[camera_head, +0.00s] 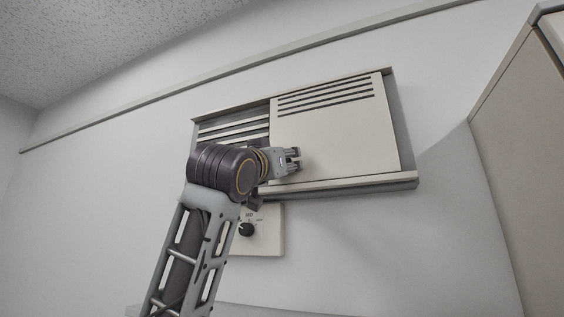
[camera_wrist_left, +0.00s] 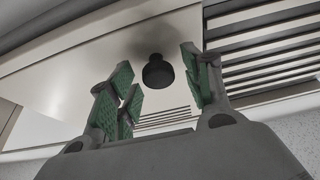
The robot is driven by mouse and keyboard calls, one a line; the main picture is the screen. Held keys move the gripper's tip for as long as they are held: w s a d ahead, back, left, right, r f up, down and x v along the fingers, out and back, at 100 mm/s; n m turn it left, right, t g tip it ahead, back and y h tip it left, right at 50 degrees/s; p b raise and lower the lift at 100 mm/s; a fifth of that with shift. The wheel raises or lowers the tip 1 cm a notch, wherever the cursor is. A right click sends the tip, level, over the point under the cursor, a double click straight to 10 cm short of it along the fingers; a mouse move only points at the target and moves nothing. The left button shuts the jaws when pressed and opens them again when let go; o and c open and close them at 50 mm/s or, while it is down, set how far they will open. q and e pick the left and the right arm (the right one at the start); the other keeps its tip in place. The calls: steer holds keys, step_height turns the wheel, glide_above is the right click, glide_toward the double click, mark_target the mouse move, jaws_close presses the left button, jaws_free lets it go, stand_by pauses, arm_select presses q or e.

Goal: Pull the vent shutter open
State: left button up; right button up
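The vent shutter (camera_head: 335,135) is a pale flat panel with several dark slots along its top, set in a wall frame. It covers the right part of the vent, and bare louvres (camera_head: 234,131) show to its left. My left gripper (camera_head: 296,159) is in front of the shutter's lower left part. In the left wrist view, its green-padded fingers (camera_wrist_left: 155,85) are spread, one side on each side of a black round knob (camera_wrist_left: 158,72) on the shutter. I see no finger touching the knob. The knob is hidden in the head view. My right gripper is not in view.
A wall plate (camera_head: 272,238) with a black dial (camera_head: 246,230) sits below the vent, partly behind my left arm. The vent frame's lower ledge (camera_head: 370,184) juts out under the shutter. A beige cabinet (camera_head: 525,130) stands at the right. The wall between is clear.

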arm_select(q)
steer(key=shift+s, duration=0.15)
steer(key=v, duration=1.1)
steer(key=shift+s+a+f, duration=0.15)
steer(key=shift+s+f, duration=0.1)
stand_by(0.4)
stand_by(0.7)
